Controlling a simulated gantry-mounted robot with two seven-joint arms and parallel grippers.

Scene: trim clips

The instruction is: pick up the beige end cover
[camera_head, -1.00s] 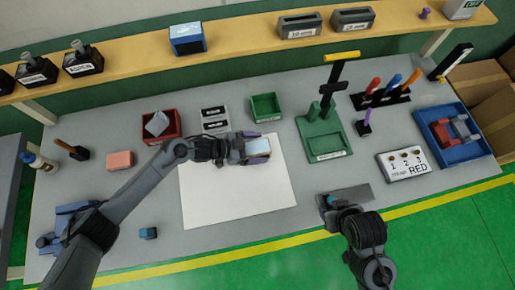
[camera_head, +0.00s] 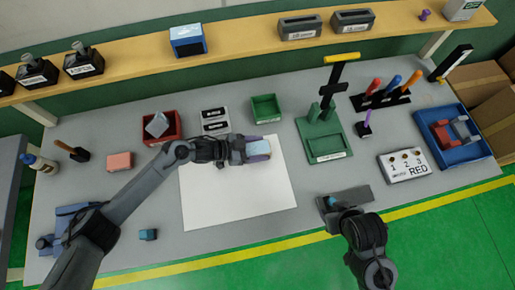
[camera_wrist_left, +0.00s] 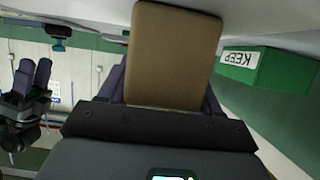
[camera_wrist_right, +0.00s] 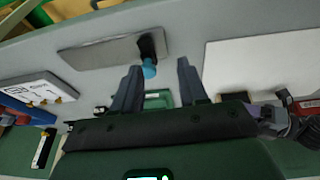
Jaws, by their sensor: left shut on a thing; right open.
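The beige end cover (camera_wrist_left: 175,55) is a flat, rounded rectangular piece. It is held between the dark purple fingers of my left gripper (camera_wrist_left: 163,85), which is shut on it. My right gripper (camera_wrist_right: 159,66) is open and empty, near the front edge of the bench. Its fingertips are mostly hidden in the head view.
The white sheet (camera_head: 235,200) is otherwise bare. A grey plate with a black and teal knob (camera_wrist_right: 105,52) lies by the right gripper.

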